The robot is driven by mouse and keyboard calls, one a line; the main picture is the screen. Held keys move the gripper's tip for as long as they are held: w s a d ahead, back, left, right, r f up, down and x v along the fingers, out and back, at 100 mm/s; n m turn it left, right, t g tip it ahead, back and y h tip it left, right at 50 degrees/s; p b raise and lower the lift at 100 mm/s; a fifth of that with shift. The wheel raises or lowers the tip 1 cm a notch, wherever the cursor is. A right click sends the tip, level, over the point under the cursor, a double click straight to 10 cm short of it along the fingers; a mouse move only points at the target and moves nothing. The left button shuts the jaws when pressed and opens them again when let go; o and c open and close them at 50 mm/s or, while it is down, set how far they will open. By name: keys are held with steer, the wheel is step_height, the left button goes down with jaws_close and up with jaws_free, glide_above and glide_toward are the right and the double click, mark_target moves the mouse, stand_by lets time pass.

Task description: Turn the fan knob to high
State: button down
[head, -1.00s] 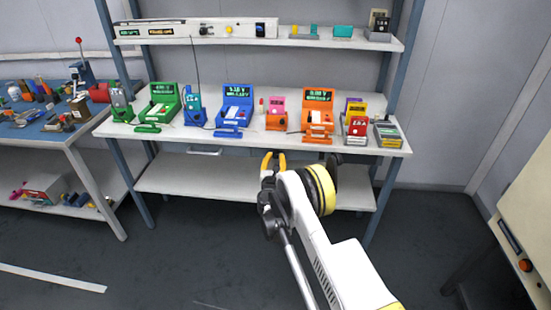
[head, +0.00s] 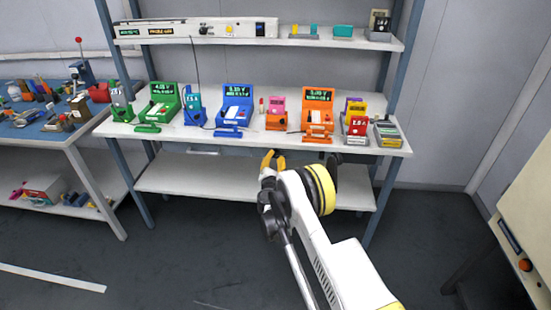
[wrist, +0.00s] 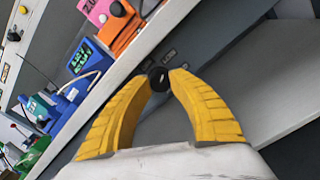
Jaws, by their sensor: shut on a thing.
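A small round black knob (wrist: 159,79) with a pale mark sits on the front edge of the bench in the wrist view. My gripper (wrist: 160,76) has its two yellow fingertips closed on the knob from both sides. Small pale labels (wrist: 168,54) are by the knob, too small to read. In the head view my gripper (head: 273,160) is at the bench's front edge, below the orange devices. The knob cannot be made out there.
The bench (head: 260,140) carries a green meter (head: 160,100), a blue meter (head: 237,103), an orange meter (head: 318,107) and other small devices. An upper shelf (head: 345,42) holds a white control panel (head: 180,29). A lower shelf (head: 215,180) is mostly empty.

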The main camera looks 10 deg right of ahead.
steer(key=shift+m, duration=0.8)
steer(key=c, duration=1.1)
jaws_free()
steer(key=v, duration=0.7)
steer(key=shift+s, duration=0.2)
steer(key=shift+a, duration=0.15)
